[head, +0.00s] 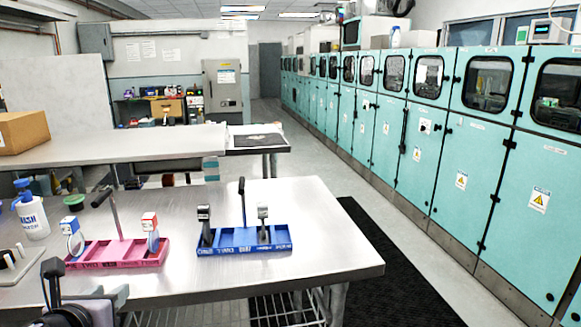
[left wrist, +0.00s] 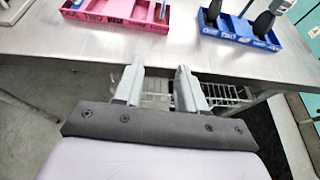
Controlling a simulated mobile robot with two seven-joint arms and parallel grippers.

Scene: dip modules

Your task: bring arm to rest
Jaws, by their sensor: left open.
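My left gripper (head: 80,290) is at the lower left of the head view, by the near edge of the metal table (head: 325,235). In the left wrist view my left gripper (left wrist: 160,78) is open, with nothing between its fingers, in front of the table's edge. A pink tray (head: 115,255) on the table holds a module with a blue label (head: 72,238) and one with a red label (head: 150,225). My right gripper is not in view.
A white bottle with a blue top (head: 33,218) and a green cup (head: 74,202) stand at the table's left. A cardboard box (head: 22,131) is on the bench behind. Teal cabinets (head: 455,165) line the right. The table's right end is clear.

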